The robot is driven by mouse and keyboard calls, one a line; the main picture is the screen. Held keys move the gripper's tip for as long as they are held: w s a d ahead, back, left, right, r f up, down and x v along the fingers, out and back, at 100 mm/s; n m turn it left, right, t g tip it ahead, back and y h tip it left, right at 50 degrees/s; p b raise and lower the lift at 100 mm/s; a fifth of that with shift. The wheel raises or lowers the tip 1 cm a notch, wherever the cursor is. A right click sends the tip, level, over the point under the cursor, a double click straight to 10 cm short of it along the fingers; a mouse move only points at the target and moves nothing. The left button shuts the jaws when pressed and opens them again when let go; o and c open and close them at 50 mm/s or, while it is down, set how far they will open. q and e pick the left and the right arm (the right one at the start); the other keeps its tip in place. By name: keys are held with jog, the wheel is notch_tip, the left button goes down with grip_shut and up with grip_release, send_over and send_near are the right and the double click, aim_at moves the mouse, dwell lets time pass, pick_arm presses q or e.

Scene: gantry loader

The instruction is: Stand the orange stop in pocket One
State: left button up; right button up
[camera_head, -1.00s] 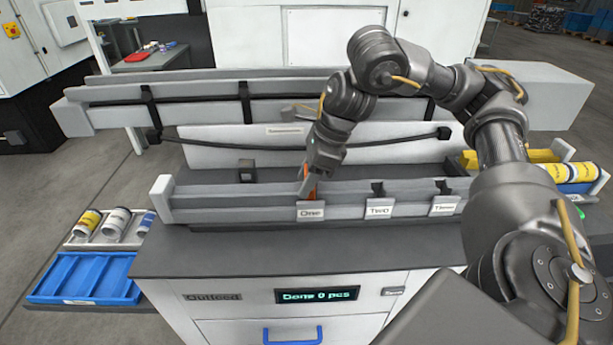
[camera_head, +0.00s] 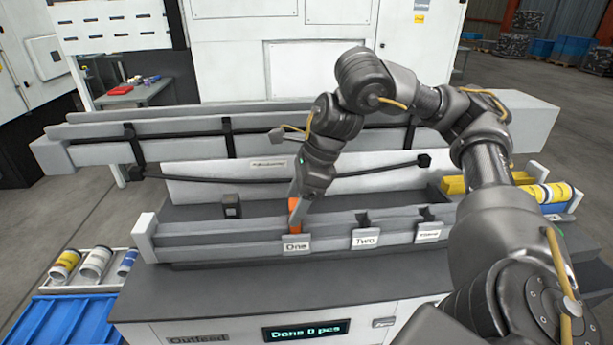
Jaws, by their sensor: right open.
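The orange stop (camera_head: 293,208) stands upright at the rail, just behind the label of pocket One (camera_head: 296,244). Its lower end is hidden by the rail's front wall, so I cannot tell how deep it sits. My right gripper (camera_head: 298,202) is at the stop's upper part, pointing down, with its jaws open. The fingers partly cover the stop, and whether they touch it is too small to tell. My left gripper is not in view.
Pockets Two (camera_head: 365,238) and Three (camera_head: 429,232) lie to the right along the rail (camera_head: 200,236). A small dark block (camera_head: 231,206) stands behind the rail. A yellow holder (camera_head: 453,185) is at right.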

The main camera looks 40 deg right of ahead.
jog(key=p+v, duration=0.2)
jog(key=v, duration=0.5)
jog(key=shift+r, duration=0.35)
jog(key=shift+d+r, duration=0.1)
notch_tip(320, 180, up, 8)
jog(key=p, duration=0.9)
jog(key=shift+p, duration=0.35)
dwell(0.9)
